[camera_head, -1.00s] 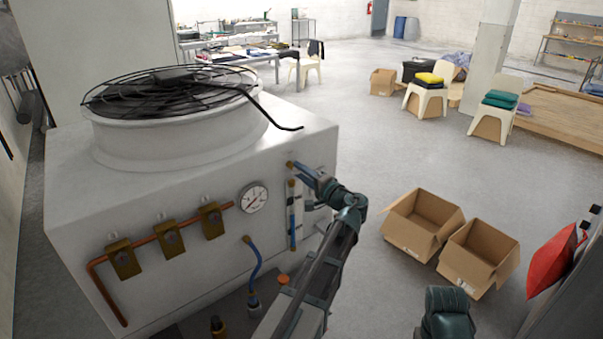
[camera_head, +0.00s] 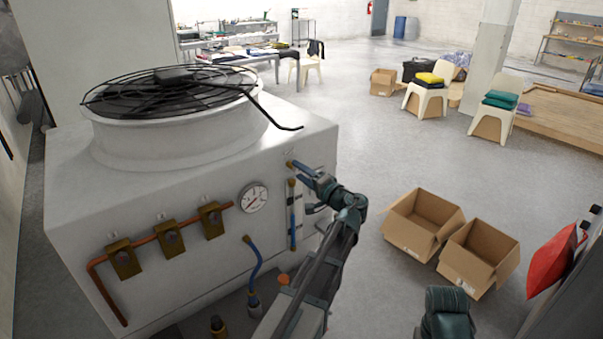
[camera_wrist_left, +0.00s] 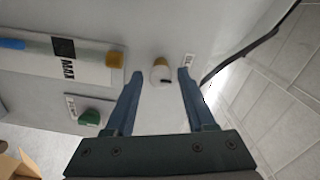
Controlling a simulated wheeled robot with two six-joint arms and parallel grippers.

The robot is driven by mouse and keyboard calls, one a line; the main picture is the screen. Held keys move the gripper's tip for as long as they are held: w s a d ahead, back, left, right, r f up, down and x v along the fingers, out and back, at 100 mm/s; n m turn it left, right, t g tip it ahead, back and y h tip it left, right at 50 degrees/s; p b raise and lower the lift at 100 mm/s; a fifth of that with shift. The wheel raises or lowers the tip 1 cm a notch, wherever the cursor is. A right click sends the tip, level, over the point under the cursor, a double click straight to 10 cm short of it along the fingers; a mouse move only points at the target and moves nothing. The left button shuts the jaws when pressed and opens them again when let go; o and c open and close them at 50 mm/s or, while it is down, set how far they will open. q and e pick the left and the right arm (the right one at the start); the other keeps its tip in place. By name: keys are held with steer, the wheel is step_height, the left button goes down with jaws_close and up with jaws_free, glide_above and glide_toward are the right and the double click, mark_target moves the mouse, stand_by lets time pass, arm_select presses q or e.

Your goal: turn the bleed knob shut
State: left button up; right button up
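My left gripper (camera_wrist_left: 160,74) is open, with one blue finger on each side of the knob and a gap at both sides. In the head view the left gripper (camera_head: 304,173) points at the panel from the right. A label (camera_wrist_left: 188,61) beside the knob is partly covered by a fingertip.
A pressure gauge (camera_head: 254,198) and blue hose (camera_head: 255,262) are left of my arm. Open cardboard boxes (camera_head: 424,222) stand on the floor to the right.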

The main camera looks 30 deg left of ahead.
arm_select(q)
steer(key=shift+o, duration=0.2)
steer(key=v, duration=1.3)
steer(key=shift+d, duration=0.4)
steer(key=shift+s, duration=0.15)
steer(key=s+d+f+g+h, duration=0.1)
steer(key=s+d+f+h, duration=0.15)
steer(key=f, duration=0.25)
steer(key=s+d+f+g+h, duration=0.1)
steer(key=s+f+h, duration=0.15)
steer(key=f, duration=0.25)
steer(key=s+d+f+m+g+h, duration=0.1)
steer(key=s+d+f+g+h, duration=0.1)
steer(key=s+d+f+h, duration=0.3)
steer(key=s+d+f+m+g+h+b, duration=0.1)
steer(key=s+d+f+g+h, duration=0.2)
steer(key=s+d+f+h, duration=0.2)
steer(key=s+d+f, duration=0.3)
steer(key=s+d, duration=0.3)
steer(key=d, duration=0.3)
steer(key=shift+s+f+m, duration=0.2)
steer(key=shift+m, duration=0.1)
